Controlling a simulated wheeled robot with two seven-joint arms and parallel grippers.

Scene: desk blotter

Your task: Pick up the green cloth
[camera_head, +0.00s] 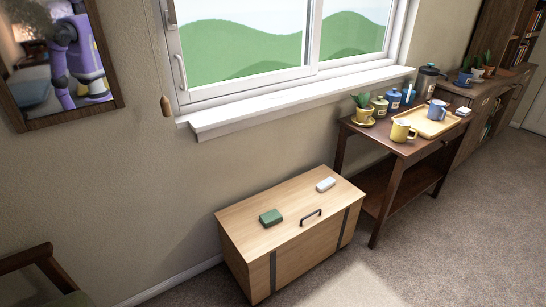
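A small dark green folded block, which looks like the green cloth (271,217), lies on the left part of the lid of a light wooden chest (262,239). Nothing covers it. Neither of my grippers shows in the head view. A purple robot figure appears in the framed mirror or picture at the upper left, but no gripper of mine is near the cloth.
A white block (326,184) lies on the chest lid near a dark handle (311,216). A chair (30,258) is lower left. Carpet in front is clear.

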